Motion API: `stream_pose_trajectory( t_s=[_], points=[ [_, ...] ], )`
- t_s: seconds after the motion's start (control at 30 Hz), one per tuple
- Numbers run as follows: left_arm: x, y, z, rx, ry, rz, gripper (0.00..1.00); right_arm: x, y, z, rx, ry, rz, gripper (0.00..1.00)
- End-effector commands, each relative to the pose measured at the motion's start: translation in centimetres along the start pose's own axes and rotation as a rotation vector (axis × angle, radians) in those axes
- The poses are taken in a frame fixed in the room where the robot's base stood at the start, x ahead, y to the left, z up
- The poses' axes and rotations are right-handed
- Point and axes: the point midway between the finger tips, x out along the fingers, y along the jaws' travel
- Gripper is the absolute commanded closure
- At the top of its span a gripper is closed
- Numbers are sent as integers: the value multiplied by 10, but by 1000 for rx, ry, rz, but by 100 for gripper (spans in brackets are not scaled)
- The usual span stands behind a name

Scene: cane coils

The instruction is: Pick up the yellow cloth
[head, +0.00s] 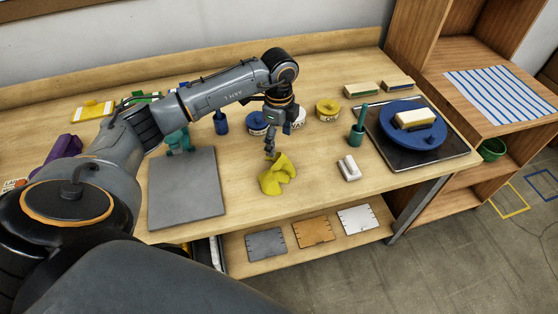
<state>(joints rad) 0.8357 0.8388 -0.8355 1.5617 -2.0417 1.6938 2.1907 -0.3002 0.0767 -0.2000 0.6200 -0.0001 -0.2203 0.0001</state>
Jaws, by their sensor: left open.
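The yellow cloth (278,177) lies crumpled on the wooden table, near its front edge and about mid-picture. My left gripper (270,152) points down just above the cloth's upper edge and is open. Its fingertips are very close to the cloth; I cannot tell if they touch it. My right gripper does not show.
A grey mat (187,190) lies left of the cloth, and a white block (349,168) lies right of it. A green brush handle (358,127) stands upright. A blue plate (406,136) sits on a dark tray (383,144). Several tins stand behind the gripper.

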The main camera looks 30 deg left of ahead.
Motion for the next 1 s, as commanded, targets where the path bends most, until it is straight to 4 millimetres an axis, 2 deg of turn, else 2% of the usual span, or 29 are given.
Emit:
stream_pose_trajectory(
  t_s=[0.03, 0.1, 0.33, 1.0],
  points=[
    [14, 0, 0, 0, 0, 1, 25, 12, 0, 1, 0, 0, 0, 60],
    [25, 0, 0, 0, 0, 1, 25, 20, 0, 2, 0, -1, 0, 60],
    [51, 0, 0, 0, 1, 1, 25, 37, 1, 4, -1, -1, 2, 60],
    [62, 0, 0, 1, 0, 2, 25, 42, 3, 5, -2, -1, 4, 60]
  ],
)
